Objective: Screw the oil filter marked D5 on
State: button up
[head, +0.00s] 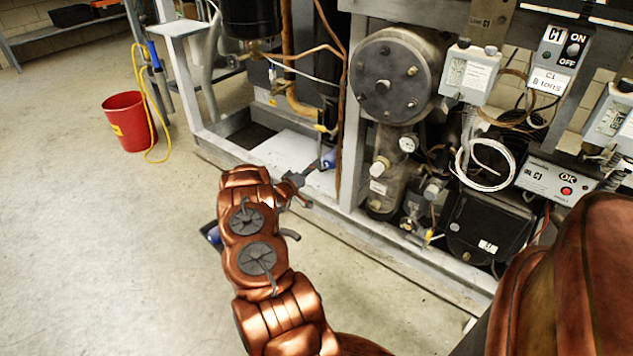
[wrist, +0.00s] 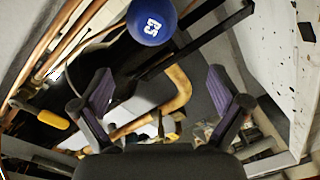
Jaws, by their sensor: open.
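The blue oil filter marked D5 (wrist: 152,20) shows its rounded end in the wrist view, at the top edge, with its label upside down. A blue filter-like piece (head: 328,158) shows in the head view at the rack's lower frame, just beyond my gripper (head: 300,190); its label cannot be read there. In the wrist view my gripper (wrist: 160,80) is open, with two purple-padded fingers wide apart and nothing between them. The filter appears ahead of the fingertips and above the gap, apart from both. Its threaded end and seat are hidden.
Copper pipes (wrist: 60,45) and a thick ochre pipe (wrist: 180,88) run close to the fingers. A grey upright (head: 353,130) stands right of the filter. Another blue piece (head: 212,234) is partly hidden behind my arm. A red bucket (head: 127,121) stands on open floor left.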

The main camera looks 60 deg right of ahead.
aim_at(327, 165)
jog(key=shift+g, duration=0.5)
jog(key=s+d+b, duration=0.1)
jog(key=d, duration=0.2)
jog(key=s+d+f+b, duration=0.1)
jog(key=s+d, duration=0.1)
jog(key=d, duration=0.1)
jog(key=s+d+b, duration=0.1)
jog(key=d, duration=0.2)
jog(key=shift+s+d+f+b, duration=0.1)
jog(key=shift+s+f+b, duration=0.15)
jog(key=shift+b, duration=0.1)
jog(key=shift+r+n, duration=0.15)
jog(key=shift+n, duration=0.75)
jog(key=shift+w+n+b, duration=0.1)
jog(key=shift+n+b, duration=0.5)
jog(key=shift+n, duration=0.6)
jog(key=shift+r+p, duration=0.1)
jog(key=shift+p, duration=0.4)
jog(key=shift+n+p, duration=0.6)
jog(key=shift+n, duration=0.4)
jog(key=n, duration=0.6)
